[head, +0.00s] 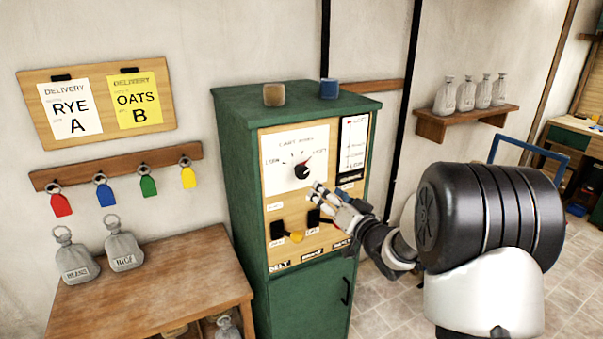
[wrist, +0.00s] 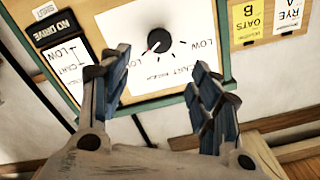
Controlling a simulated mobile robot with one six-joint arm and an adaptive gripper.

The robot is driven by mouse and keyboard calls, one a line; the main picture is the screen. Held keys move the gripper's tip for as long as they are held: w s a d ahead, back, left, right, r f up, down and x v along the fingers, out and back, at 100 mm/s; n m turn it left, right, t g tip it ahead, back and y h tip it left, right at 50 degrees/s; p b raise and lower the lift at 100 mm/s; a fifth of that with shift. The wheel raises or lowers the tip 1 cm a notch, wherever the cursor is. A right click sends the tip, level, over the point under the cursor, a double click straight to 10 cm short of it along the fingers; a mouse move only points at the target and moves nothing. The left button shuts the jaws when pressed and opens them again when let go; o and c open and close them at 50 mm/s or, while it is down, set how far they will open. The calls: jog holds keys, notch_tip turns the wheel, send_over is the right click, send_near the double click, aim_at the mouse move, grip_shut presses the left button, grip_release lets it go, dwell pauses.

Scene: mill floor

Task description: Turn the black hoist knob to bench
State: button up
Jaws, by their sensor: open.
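The black knob (head: 302,171) sits on a white dial plate on the front of a green cabinet (head: 245,190). It also shows in the wrist view (wrist: 159,40), with a red and white pointer mark at its left. The dial's lettering is too small or cut off to read fully; "LOW" shows at both sides in the wrist view. My gripper (head: 327,194) is just below and right of the knob in the head view. In the wrist view my gripper (wrist: 161,82) has its fingers spread, and the knob lies beyond the gap, apart from them. No word "bench" is readable.
Two small cups (head: 273,95) stand on the cabinet top. A wooden table (head: 150,290) with grey weights stands at left. Coloured tags (head: 102,193) hang on the wall.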

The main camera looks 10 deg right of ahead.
aim_at(304, 174)
jog(key=b+x, duration=0.1)
jog(key=x, duration=1.4)
jog(key=shift+f+b, duration=0.1)
jog(key=shift+b, duration=0.25)
jog(key=shift+s, duration=0.1)
jog(key=c, duration=1.1)
